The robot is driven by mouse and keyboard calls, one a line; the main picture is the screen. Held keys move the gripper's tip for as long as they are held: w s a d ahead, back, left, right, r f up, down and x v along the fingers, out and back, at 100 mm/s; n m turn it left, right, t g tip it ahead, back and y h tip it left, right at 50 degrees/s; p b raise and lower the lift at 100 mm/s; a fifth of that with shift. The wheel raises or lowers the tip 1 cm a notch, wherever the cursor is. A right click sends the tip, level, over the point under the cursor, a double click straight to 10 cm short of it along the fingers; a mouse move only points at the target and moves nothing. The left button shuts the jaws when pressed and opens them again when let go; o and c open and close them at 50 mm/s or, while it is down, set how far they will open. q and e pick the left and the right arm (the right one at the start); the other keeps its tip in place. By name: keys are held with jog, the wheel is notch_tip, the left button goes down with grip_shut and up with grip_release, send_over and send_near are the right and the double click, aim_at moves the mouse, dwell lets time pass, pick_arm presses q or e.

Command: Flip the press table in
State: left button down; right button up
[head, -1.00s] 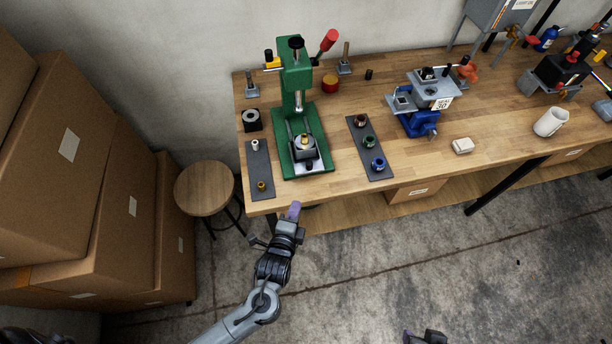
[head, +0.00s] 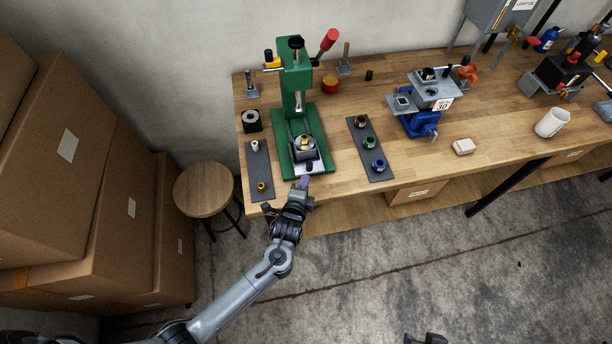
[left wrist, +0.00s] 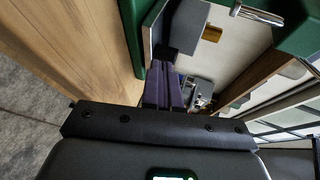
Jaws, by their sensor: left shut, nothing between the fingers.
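The green press (head: 291,92) stands on the workbench, its green base toward the front edge. The press table (head: 305,153), a small grey block with a gold round piece on top, sits on the base; a dark knob and pale plate lie in front of it. My left gripper (head: 304,182) is shut and empty at the front end of the base, close to the knob; contact cannot be told. In the left wrist view its purple fingers (left wrist: 170,88) lie together, near a dark grey block (left wrist: 187,25) and green base edge. My right gripper (head: 425,338) barely shows at the bottom edge.
A dark strip with small parts (head: 258,170) lies left of the press, another strip with several coloured dies (head: 369,150) right of it. A blue-grey device (head: 420,115) stands further right. A stool (head: 204,189) and cardboard boxes (head: 80,170) are at left. The floor in front is clear.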

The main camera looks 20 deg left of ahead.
pick_arm(q)
jog(key=shift+w+a, duration=0.25)
jog(key=shift+w, duration=1.05)
pick_arm(e)
jog(key=shift+a, duration=0.1)
